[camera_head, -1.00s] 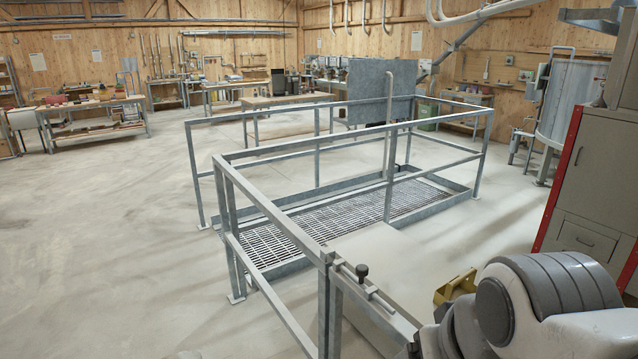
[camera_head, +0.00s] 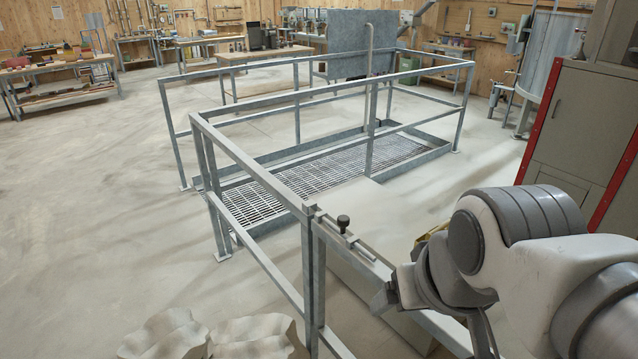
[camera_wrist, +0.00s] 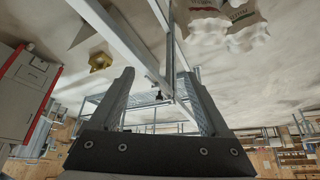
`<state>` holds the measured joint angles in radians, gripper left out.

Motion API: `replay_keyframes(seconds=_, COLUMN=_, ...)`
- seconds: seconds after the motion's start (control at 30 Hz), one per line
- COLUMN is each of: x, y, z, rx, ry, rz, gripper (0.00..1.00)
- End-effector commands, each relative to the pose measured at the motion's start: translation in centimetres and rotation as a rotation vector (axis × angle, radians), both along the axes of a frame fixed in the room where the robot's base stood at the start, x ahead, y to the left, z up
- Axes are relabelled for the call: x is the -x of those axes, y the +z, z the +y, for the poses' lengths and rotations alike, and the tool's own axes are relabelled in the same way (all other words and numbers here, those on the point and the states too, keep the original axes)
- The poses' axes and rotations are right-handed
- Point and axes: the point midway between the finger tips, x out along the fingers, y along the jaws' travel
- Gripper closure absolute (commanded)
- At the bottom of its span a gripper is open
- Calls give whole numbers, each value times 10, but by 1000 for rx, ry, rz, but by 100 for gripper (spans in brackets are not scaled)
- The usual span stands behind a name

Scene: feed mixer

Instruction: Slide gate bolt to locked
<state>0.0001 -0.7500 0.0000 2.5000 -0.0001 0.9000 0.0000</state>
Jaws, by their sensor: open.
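The gate bolt (camera_head: 336,228) is a thin rod with a black knob (camera_head: 343,221), lying along the gate's top rail just right of the post joint. Whether its tip crosses the joint is too small to tell. The grey metal gate (camera_head: 365,258) runs from there toward the lower right. My gripper (camera_wrist: 160,74) shows in the wrist view, open and empty, its two fingers apart. The dark knob shows small between and beyond them (camera_wrist: 158,97), apart from both. In the head view my arm stands right of the bolt, and most of the gripper is hidden.
Railings (camera_head: 255,170) surround a floor grating (camera_head: 330,170) behind the gate. Pale sacks (camera_head: 252,338) stand at the lower left front; they also show in the wrist view (camera_wrist: 245,30). A grey cabinet with red edges (camera_head: 575,130) stands right. The floor at left is clear.

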Motion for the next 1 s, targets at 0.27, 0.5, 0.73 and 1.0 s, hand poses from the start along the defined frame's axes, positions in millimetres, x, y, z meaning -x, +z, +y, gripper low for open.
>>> replay_keyframes(seconds=0.27, x=0, y=0, z=0, rx=0, ry=0, rz=0, gripper=20)
replay_keyframes(seconds=0.5, x=-3, y=-4, z=0, rx=9, ry=21, rz=11, gripper=32)
replay_keyframes(seconds=0.73, x=-34, y=-42, z=-10, rx=129, ry=231, rz=132, gripper=32)
replay_keyframes(seconds=1.0, x=-95, y=-104, z=-24, rx=402, ry=571, rz=337, gripper=32)
